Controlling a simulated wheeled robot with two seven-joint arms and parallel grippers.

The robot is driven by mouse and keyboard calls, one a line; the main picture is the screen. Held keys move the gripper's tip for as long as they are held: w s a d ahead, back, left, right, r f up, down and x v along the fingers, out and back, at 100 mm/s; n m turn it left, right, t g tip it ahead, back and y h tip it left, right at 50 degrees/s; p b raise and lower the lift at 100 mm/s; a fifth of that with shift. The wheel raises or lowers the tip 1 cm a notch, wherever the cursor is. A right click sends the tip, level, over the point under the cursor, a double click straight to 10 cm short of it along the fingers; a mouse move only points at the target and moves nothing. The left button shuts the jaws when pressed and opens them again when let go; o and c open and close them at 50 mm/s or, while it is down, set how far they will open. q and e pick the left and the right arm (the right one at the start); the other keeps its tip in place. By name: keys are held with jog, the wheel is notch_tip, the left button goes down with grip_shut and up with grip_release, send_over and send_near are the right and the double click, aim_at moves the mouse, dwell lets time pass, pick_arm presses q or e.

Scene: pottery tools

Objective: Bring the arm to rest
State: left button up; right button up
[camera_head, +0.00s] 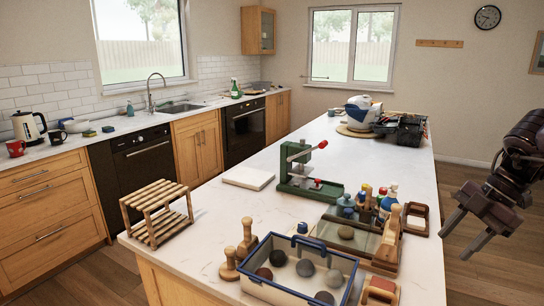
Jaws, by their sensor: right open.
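My right gripper (466,228) hangs at the right edge of the head view, past the right side of the white island counter (222,205). Its two grey fingers are spread apart, with nothing between them. It is clear of the counter and the pottery tools. Part of my right arm (525,140) shows above it. My left gripper and left arm are not in the view.
On the island stand a wooden rack (157,212), a green press (295,168), a blue-rimmed tray (262,287) with several clay balls, wooden tools (246,238) and small bottles. A white-and-blue machine (362,110) is at the far end. The floor (480,265) at right is clear.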

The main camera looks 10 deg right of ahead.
jog(key=d+f+m+t, duration=0.2)
jog(key=d+f, duration=0.3)
jog(key=f, duration=0.4)
jog(key=s+d+f+m+t+h, duration=0.1)
jog(key=d+f+t, duration=0.1)
jog(key=d+f, duration=0.45)
jog(key=d+f+m+t, duration=0.2)
jog(key=d+f+t, duration=0.1)
jog(key=f, duration=0.7)
jog(key=s+a+f+m+h, duration=0.1)
jog(key=s+f+m+h, duration=0.3)
jog(key=f, duration=0.8)
jog(key=s+a+f+m+y, duration=0.1)
jog(key=s+f, duration=0.4)
jog(key=f, duration=0.7)
jog(key=s+a+f+m+g+h, duration=0.2)
jog(key=s+a+f+m+g, duration=0.3)
jog(key=s+a+f, duration=1.6)
jog(key=s+a+f+g, duration=0.1)
jog(key=s+a+f, duration=0.1)
jog(key=a, duration=0.6)
jog(key=s+a+f+m+g, duration=0.1)
jog(key=s+a+f, duration=0.1)
jog(key=a, duration=0.5)
jog(key=shift+s+a+f+y, duration=0.25)
jog(key=shift+s+a+y, duration=0.15)
jog(key=shift+s, duration=0.35)
